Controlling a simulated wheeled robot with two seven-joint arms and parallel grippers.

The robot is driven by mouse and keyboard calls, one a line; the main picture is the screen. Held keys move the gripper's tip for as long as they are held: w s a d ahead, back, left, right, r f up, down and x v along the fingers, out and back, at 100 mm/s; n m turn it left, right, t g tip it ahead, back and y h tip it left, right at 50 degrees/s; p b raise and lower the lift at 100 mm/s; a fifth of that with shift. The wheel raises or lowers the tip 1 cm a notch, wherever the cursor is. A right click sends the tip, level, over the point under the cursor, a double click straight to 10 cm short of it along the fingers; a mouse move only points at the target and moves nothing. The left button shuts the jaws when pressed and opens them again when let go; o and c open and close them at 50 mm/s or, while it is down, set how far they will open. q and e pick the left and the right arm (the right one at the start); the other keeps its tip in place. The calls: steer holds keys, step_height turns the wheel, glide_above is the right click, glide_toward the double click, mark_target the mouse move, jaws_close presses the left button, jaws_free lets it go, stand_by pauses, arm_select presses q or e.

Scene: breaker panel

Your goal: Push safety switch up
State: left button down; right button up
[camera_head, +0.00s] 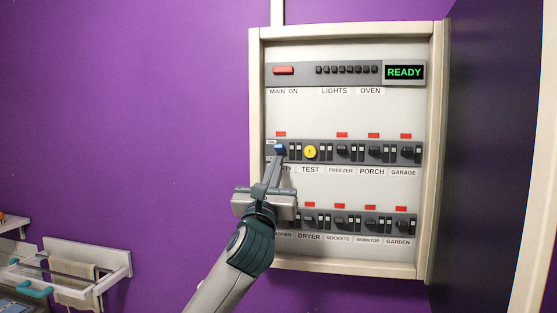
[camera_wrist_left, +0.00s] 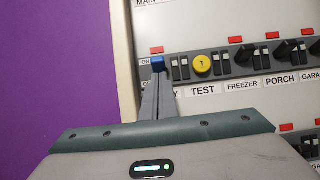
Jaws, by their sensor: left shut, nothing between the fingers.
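The safety switch (camera_head: 280,149) has a blue lever and sits at the left end of the middle row of the breaker panel (camera_head: 345,115). It also shows as a blue block (camera_wrist_left: 158,64) in the left wrist view. My left gripper (camera_head: 274,162) is shut and empty, with its fingertips just below the blue lever, at or very near it. I cannot tell whether they touch. The fingers partly cover the label under the switch. The yellow TEST button (camera_head: 310,152) is just to the right. My right gripper is not in view.
Several black breaker switches (camera_head: 374,152) continue the middle row, and a lower row (camera_head: 340,221) runs below. A wall rack (camera_head: 115,262) stands lower left.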

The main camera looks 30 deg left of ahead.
arm_select(q)
steer(key=s+d, duration=0.1)
steer(key=s, duration=0.6)
steer(key=shift+d+p, duration=0.3)
steer(key=shift+d, duration=0.1)
stand_by(0.6)
